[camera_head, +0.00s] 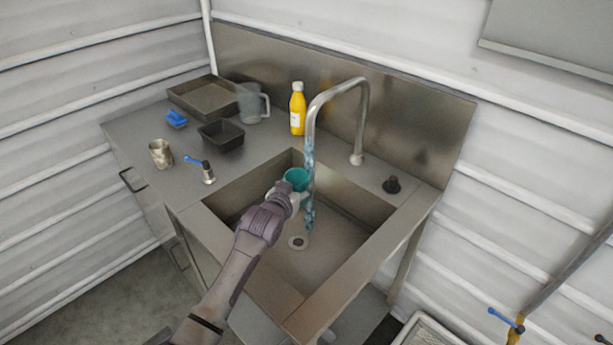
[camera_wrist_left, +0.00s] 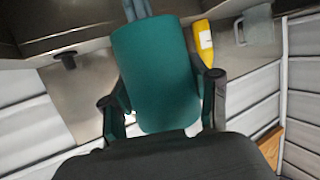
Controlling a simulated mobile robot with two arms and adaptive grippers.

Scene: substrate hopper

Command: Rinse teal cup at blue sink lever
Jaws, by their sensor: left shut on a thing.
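The teal cup (camera_head: 297,178) is held over the sink basin, beside the faucet's falling water. My left gripper (camera_head: 290,194) is shut on it. In the left wrist view the cup (camera_wrist_left: 157,75) fills the space between the two fingers (camera_wrist_left: 160,92), and the water stream (camera_wrist_left: 138,9) shows at its far end. Whether water enters the cup I cannot tell. The faucet (camera_head: 362,110) arches over the basin (camera_head: 345,215) and water (camera_head: 309,190) runs from it. The blue sink lever (camera_head: 194,160) stands on the counter left of the basin. My right gripper is not in view.
Another blue-handled valve (camera_head: 506,320) is at lower right.

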